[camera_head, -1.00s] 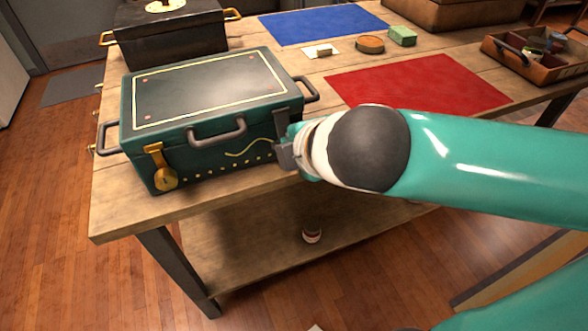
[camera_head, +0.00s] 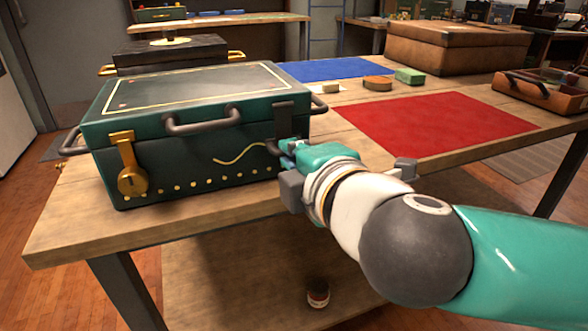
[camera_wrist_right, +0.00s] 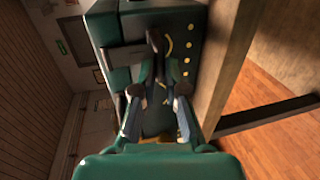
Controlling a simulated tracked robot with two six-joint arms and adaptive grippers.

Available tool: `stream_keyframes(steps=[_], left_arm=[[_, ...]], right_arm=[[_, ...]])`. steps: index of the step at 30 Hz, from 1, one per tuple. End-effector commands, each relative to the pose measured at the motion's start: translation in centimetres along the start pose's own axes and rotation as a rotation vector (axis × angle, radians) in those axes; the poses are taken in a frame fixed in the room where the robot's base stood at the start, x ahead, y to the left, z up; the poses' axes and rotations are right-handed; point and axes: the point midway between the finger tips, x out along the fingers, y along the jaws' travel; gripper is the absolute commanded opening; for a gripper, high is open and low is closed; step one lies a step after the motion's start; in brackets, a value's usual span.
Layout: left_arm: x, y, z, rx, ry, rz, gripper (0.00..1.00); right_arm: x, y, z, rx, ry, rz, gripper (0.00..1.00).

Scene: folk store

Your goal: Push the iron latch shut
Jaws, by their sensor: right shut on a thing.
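The green chest (camera_head: 190,140) stands closed on the wooden table, its lid down. The iron latch (camera_head: 284,118) is a dark strap at the right end of its front; it also shows in the right wrist view (camera_wrist_right: 124,55). A brass latch (camera_head: 128,168) hangs at the front's left end. My right gripper (camera_head: 279,150) is at the iron latch's lower end, shut on it, and partly hides that part. In the right wrist view the fingers (camera_wrist_right: 157,92) stand apart with dark iron ahead of them. I cannot tell how far the latch tilts. My left gripper is not in view.
A dark box (camera_head: 165,53) with brass handles stands behind the chest. A red mat (camera_head: 435,122) and a blue mat (camera_head: 335,70) lie to the right. A brown case (camera_head: 455,48) and an open tray (camera_head: 535,94) stand farther right. A small jar (camera_head: 318,293) is on the lower shelf.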

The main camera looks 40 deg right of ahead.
Motion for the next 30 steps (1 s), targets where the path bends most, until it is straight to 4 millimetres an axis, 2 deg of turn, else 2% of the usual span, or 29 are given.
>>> stream_keyframes(steps=[11, 12, 16, 30], left_arm=[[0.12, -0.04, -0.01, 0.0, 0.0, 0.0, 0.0], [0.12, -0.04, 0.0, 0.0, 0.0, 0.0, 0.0], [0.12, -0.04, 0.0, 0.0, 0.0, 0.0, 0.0], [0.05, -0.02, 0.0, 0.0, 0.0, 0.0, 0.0]], right_arm=[[0.1, -0.38, -0.14, -0.005, 0.001, -0.006, 0.0], [0.1, -0.38, -0.14, -0.005, 0.001, -0.006, 0.14], [0.09, -0.31, -0.11, -0.004, 0.0, -0.004, 0.36], [-0.59, -0.05, -0.16, -0.001, 0.003, 0.002, 0.36]])
